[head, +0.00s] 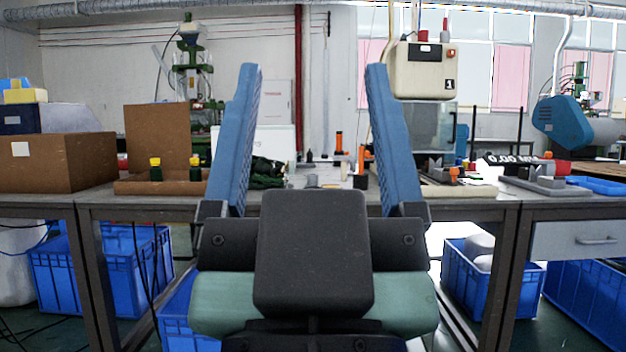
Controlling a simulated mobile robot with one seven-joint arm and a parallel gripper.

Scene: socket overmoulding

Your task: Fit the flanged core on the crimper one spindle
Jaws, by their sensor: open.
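My gripper (313,80) stands upright in the middle of the head view, its two long blue fingers wide apart with nothing between them. A cream machine box (424,72) marked "1" hangs behind the right finger; I cannot tell if it belongs to crimper one. Several small orange, black and grey parts (338,143) stand on the bench beyond, seen between the fingers. They are too small to tell whether the flanged core or the spindle is among them. The fingers and palm hide part of the bench.
A workbench (108,199) runs across the view. An open cardboard box (157,130) with two yellow-capped bottles and a brown carton (60,163) are left. A dark green cloth (268,170) lies mid-bench. Fixtures and a blue tray (600,185) are right. Blue crates (100,265) sit underneath.

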